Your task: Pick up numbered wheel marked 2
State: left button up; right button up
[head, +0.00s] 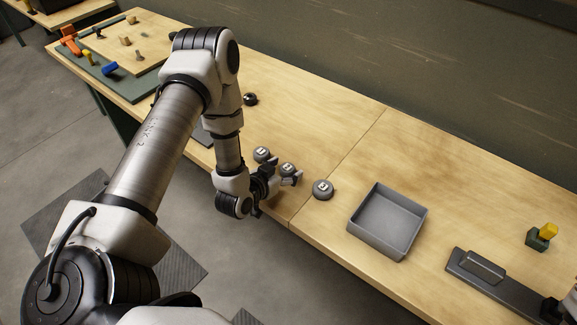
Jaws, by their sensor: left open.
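Three round grey wheels with pale number faces lie in a slanting row on the wooden bench: a left wheel (262,154), a middle wheel (287,169) and a right wheel (322,189). Their numbers are too small to read surely, so I cannot tell which is marked 2. My left gripper (291,179) is open at the middle wheel, its fingers near or beside it. The fingers and wrist hide part of that wheel, and I cannot tell whether they touch it. The right and left wheels stand clear of the fingers. My right gripper is not clearly in view.
An empty grey tray (362,238) stands right of the wheels. A dark grey bar-shaped fixture (480,267) and a green block with a yellow top (541,236) are farther right. A black round knob (250,99) lies behind the wheels. The bench's front edge is close.

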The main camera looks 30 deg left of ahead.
pick_arm(q)
jog(key=shift+w+f, duration=0.1)
jog(key=shift+w, duration=0.2)
jog(key=shift+s, duration=0.3)
jog(key=shift+c, duration=1.1)
jog(key=shift+r, duration=0.2)
jog(key=c, duration=1)
jog(key=shift+f, duration=0.1)
jog(key=shift+c, duration=0.2)
